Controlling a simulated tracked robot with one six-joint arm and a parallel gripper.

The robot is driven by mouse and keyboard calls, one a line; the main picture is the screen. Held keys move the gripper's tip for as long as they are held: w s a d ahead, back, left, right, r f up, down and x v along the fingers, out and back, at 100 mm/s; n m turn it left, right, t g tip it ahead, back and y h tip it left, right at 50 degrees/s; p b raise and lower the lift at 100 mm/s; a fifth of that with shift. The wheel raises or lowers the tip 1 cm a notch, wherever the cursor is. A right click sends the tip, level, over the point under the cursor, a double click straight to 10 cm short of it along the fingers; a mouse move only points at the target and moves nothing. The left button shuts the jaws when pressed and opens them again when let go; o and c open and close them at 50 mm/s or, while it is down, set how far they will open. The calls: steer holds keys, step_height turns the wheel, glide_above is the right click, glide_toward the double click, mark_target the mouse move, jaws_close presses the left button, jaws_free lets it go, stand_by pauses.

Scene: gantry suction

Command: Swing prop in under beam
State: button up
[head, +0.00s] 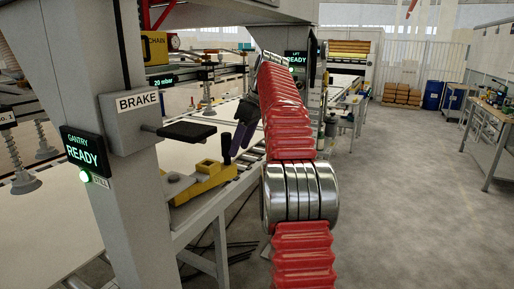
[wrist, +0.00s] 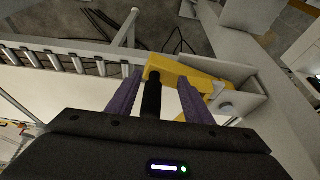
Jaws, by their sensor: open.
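The yellow prop (head: 210,176) sits low on the grey gantry post, beside the white sheet, with a dark upright handle (head: 226,148) at its right end. In the wrist view the yellow prop (wrist: 188,76) lies across the top middle, joined to a grey bracket on the right. My gripper (wrist: 159,77) is open, with its purple fingers on either side of the black handle (wrist: 152,98). I cannot tell whether either finger touches it. In the head view my gripper (head: 244,122) is partly hidden behind my red arm sleeve. The grey beam (head: 215,14) runs overhead.
A BRAKE box (head: 138,103) with a dark lever juts from the post above the prop. A GANTRY READY panel (head: 84,152) glows green. Suction cups (head: 26,180) hang over the white sheet (head: 50,228). The floor (head: 410,200) at right is clear.

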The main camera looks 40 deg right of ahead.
steer(key=s, duration=0.1)
steer(key=s+d, duration=0.1)
steer(key=s, duration=0.1)
steer(key=s+d, duration=0.1)
steer(key=s, duration=0.1)
steer(key=shift+s+d, duration=0.1)
steer(key=shift+c, duration=0.7)
